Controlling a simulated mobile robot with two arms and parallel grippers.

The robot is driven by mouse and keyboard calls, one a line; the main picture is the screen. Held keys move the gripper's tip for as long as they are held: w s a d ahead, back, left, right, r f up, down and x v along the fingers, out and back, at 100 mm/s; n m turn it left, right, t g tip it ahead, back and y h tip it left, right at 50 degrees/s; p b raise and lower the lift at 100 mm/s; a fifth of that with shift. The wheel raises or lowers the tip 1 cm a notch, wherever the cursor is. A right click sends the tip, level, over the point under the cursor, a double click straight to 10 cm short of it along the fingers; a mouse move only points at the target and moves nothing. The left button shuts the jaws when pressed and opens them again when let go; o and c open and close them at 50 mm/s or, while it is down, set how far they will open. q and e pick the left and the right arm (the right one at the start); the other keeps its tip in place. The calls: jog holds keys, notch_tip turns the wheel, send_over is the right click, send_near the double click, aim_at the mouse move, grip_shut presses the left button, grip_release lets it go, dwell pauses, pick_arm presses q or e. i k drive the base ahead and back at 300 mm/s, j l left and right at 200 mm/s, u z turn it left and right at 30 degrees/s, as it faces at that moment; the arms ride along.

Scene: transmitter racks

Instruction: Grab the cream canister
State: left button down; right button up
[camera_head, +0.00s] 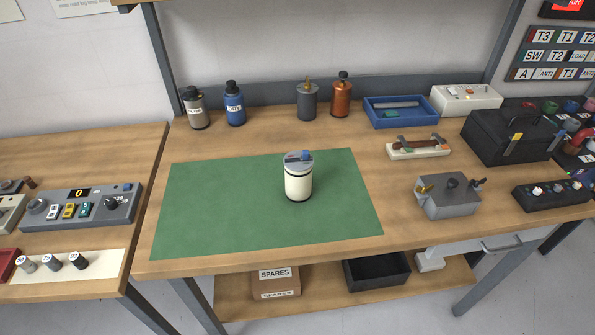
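The cream canister (298,186) stands upright on the green mat (210,210), right of the mat's middle. It has a cream body, a dark band near its bottom and a grey lid with blue and reddish parts on top. Nothing touches it. Neither of my grippers shows in the head view.
Along the bench's back stand a grey-brown bottle (196,108), a blue bottle (234,104), a grey canister (307,101) and an orange-brown bottle (341,97). A blue tray (401,113), black toolbox (508,137) and grey box (449,197) lie right. The mat around the canister is clear.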

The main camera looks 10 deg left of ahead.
aim_at(299, 173)
jog(key=i+l+u, duration=0.3)
jog(key=l+u, duration=0.3)
jog(key=l, duration=0.15)
jog(key=i+l+u, duration=0.1)
jog(key=l+u, duration=0.5)
jog(key=l, duration=0.25)
